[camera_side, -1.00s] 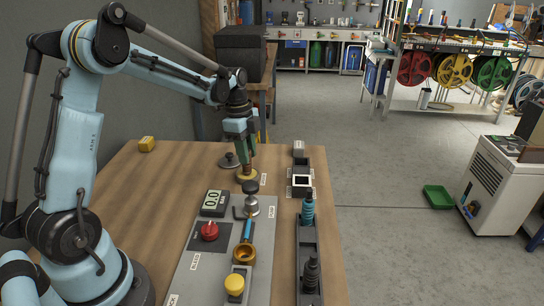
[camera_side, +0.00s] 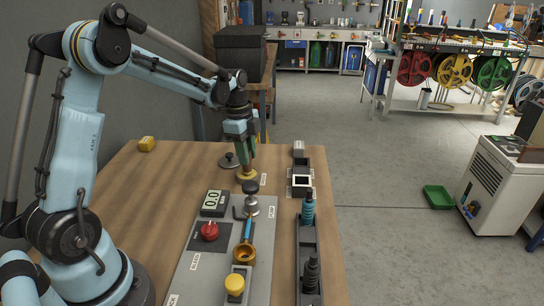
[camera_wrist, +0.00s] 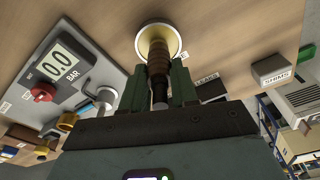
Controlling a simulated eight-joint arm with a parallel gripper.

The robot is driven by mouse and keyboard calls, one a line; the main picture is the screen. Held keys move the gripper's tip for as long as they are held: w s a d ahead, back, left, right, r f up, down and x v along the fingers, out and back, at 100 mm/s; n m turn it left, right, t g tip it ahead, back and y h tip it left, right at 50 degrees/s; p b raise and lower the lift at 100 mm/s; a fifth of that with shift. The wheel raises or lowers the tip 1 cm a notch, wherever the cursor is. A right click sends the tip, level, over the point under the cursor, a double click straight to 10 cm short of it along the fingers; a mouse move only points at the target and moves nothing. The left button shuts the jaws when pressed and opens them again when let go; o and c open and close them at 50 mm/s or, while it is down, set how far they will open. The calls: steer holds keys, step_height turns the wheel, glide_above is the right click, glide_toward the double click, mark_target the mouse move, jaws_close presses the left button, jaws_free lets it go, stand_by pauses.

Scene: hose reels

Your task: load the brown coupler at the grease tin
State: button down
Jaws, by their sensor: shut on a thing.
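The brown coupler (camera_wrist: 158,68) is ribbed and stands between the green fingers of my gripper (camera_wrist: 168,92) in the wrist view. My gripper is shut on it, fingers pointing down. In the side view my gripper (camera_side: 246,163) is right over the grease tin (camera_side: 247,175). The coupler's lower end overlaps the tin's opening; I cannot tell how deep it reaches. The fingers hide most of the coupler in the side view.
A dark knobbed lid (camera_side: 229,161) lies left of the tin. The grey panel in front holds a gauge (camera_side: 214,203), a red knob (camera_side: 209,231), a metal fitting (camera_side: 251,205) and a yellow button (camera_side: 234,285). A dark rail (camera_side: 306,240) with couplers stands right. The table's left is mostly clear.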

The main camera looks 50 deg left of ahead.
stand_by(0.3)
steer(key=shift+r, duration=3.5)
